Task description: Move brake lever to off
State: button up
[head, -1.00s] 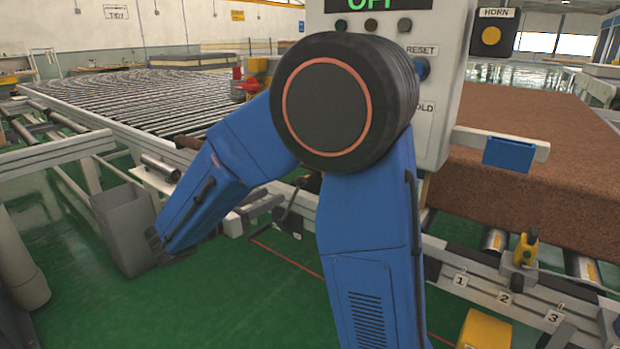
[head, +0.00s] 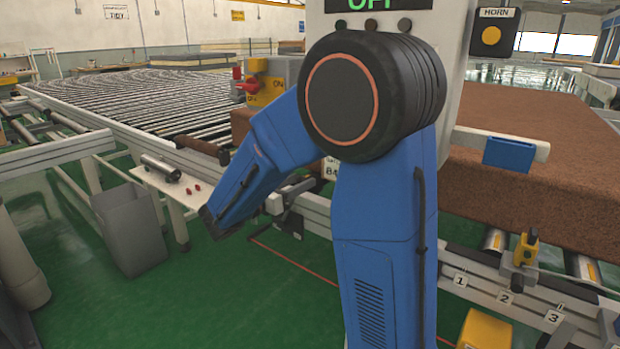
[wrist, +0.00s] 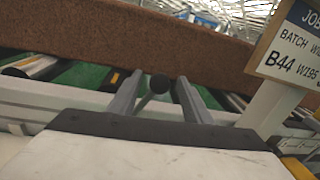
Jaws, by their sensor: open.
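The brake lever seems to be the thin stem with a dark round knob (wrist: 159,84) in the wrist view; no label on it is readable. My gripper (wrist: 156,88) is open, with its two grey fingers on either side of the knob. I cannot tell whether either finger touches it. In the head view my blue arm reaches down and left toward the conveyor's side rail. I cannot make out the fingers or the lever clearly there.
A brown mattress (head: 530,125) lies on the conveyor behind the rail. A job sign (wrist: 290,55) stands at the right of the wrist view. A control panel (head: 452,85) rises behind my arm. A grey bin (head: 130,228) and a yellow switch box (head: 262,88) are at left.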

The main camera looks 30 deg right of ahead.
jog(key=shift+x, duration=2.5)
jog(key=shift+c, duration=0.4)
grip_shut()
